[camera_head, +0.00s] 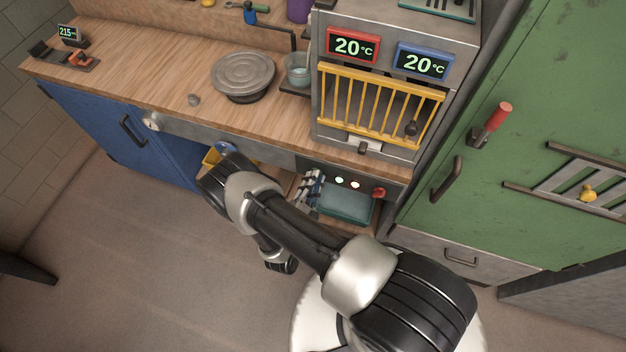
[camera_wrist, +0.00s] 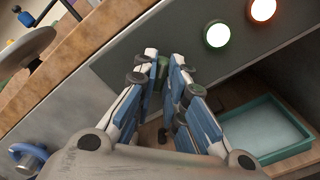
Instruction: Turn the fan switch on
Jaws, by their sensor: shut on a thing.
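My gripper (camera_head: 314,176) is at the grey control panel (camera_head: 322,172) under the oven. In the wrist view my gripper (camera_wrist: 163,62) has its blue-padded fingers close together at the panel face. A small green piece (camera_wrist: 162,72) shows between the fingertips, and the gripper is shut on it. It appears to be the fan switch, mostly hidden by the fingers; its position cannot be read. To its right on the panel are a lit green lamp (camera_head: 339,180) and a lit orange-white lamp (camera_head: 355,184). They also show in the wrist view.
A red knob (camera_head: 378,193) is at the panel's right end. A teal tray (camera_head: 345,206) sits in the opening below. The oven's yellow barred gate (camera_head: 377,104) is above. A blue cabinet (camera_head: 110,130) is left, a green door (camera_head: 530,130) right. Open floor lies front left.

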